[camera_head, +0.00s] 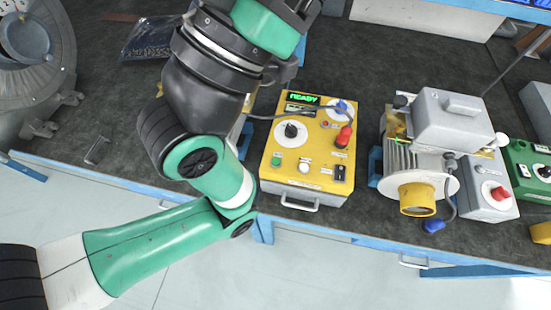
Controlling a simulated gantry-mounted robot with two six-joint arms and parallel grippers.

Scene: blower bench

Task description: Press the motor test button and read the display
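The yellow test box (327,183) sits on the bench at the middle, its panel facing up. Its display (304,98) shows green text that reads READY. On its panel are a green button (277,160), a white button (304,168), a black rocker switch (340,173) and a black knob on a white dial (291,130). I cannot read which button is the motor test button. My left arm comes in from the left and bends upward beside the box; its gripper fingers are not visible. My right gripper is not in view.
A red plug (344,137) and a blue plug (341,107) stand on the box. A blower assembly (416,198) and a grey box with a red button (499,193) stand to the right. A grey round housing (30,60) is at the far left.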

